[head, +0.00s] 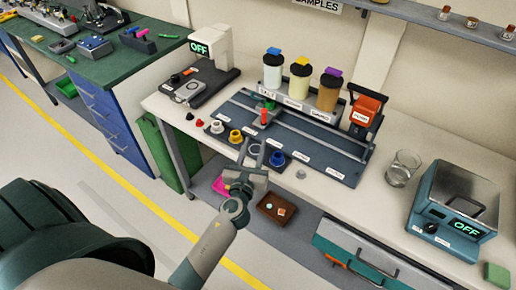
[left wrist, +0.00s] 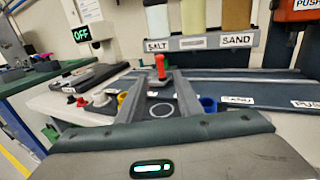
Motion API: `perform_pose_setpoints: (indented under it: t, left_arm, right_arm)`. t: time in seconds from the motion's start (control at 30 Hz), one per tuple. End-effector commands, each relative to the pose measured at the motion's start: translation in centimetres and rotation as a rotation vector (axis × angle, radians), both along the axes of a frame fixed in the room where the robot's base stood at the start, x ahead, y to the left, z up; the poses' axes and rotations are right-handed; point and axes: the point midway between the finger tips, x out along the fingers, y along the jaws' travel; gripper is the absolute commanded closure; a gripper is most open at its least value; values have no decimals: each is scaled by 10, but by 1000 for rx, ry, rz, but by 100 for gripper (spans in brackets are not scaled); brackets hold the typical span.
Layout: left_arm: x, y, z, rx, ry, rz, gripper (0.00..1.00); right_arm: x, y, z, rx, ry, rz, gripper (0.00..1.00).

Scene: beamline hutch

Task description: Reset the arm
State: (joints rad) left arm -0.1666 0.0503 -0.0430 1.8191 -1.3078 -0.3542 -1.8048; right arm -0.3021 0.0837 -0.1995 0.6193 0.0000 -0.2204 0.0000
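My left gripper (head: 252,146) reaches up from the bottom of the head view. It is at the front edge of the white bench, in front of the dark station board (head: 300,135). Its two grey fingers stand apart with nothing seen held between them. In the left wrist view the fingers (left wrist: 160,76) point at the board, and a red-topped piece (left wrist: 160,66) shows in the gap, seemingly beyond the tips. That red piece (head: 264,117) stands on the board in the head view. My right gripper is in neither view.
Yellow (head: 235,136) and blue (head: 277,158) cups flank the gripper. Labelled jars (head: 299,80) stand behind. A glass beaker (head: 403,168) and a blue balance (head: 455,205) stand at right. A brown tray (head: 276,207) is below the bench edge. Floor at left is clear.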

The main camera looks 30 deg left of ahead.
Motion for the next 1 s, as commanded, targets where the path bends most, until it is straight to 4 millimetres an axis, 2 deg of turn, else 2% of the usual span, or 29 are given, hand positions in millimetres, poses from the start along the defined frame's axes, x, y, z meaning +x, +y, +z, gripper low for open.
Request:
perform_pose_setpoints:
  t: [0.5, 0.77, 0.87, 1.0]
  left_arm:
    - [1, 3, 0, 0, 0, -1, 68]
    - [-1, 4, 0, -20, -3, 5, 68]
    - [-7, 9, -1, -91, -13, 28, 68]
    - [-27, 22, -4, -315, -42, 100, 68]
  right_arm:
    - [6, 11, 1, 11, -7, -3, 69]
    - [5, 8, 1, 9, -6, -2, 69]
    - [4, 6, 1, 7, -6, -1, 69]
    - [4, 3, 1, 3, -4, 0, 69]
